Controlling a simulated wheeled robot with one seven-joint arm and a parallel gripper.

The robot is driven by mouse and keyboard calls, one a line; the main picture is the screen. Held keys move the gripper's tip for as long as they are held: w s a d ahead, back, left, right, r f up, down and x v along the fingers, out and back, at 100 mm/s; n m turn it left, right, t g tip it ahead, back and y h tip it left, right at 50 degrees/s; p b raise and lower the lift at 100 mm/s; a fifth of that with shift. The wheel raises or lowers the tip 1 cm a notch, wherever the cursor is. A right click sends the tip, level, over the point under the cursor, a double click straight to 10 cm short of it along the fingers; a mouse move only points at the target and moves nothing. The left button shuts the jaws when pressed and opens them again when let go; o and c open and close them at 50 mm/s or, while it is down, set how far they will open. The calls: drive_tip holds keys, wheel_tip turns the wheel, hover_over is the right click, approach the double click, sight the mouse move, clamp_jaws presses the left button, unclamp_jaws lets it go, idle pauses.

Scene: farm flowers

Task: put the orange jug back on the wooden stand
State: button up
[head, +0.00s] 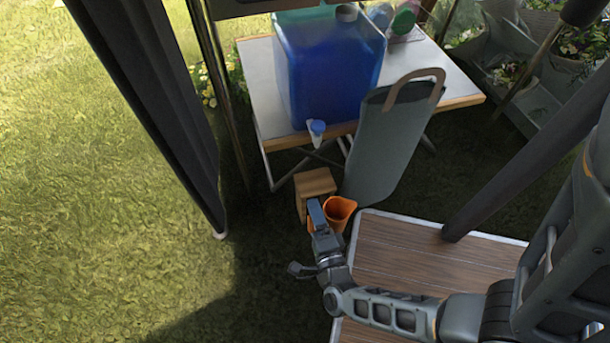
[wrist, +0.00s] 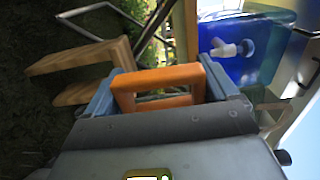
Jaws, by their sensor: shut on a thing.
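The orange jug (head: 340,212) is in the head view, upright in front of the grey bag, with its open top facing up. My gripper (head: 316,212) is at the jug's left side. In the wrist view my gripper (wrist: 158,98) is shut on the jug's squared orange handle (wrist: 158,78). The wooden stand (head: 315,184) is a small block-like piece just behind and left of the jug, under the table's front edge. In the wrist view the stand (wrist: 80,70) shows at the left as an open wooden frame, apart from the jug. The jug's base is hidden in both views.
A blue water container (head: 325,70) with a white tap stands on the table (head: 262,85). A grey bag (head: 385,145) leans in front of it. A wood-topped low table (head: 420,255) lies to the right. Dark poles stand left and right. Grass at left is open.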

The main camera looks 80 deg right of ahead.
drive_tip(key=b+x, duration=0.2)
drive_tip(key=x, duration=1.4)
drive_tip(key=shift+w+a, duration=0.1)
drive_tip(key=shift+f+b, duration=0.15)
drive_tip(key=shift+b, duration=0.35)
drive_tip(key=shift+f, duration=0.15)
drive_tip(key=shift+f, duration=0.1)
drive_tip(key=o, duration=1.2)
drive_tip(key=shift+o, duration=0.2)
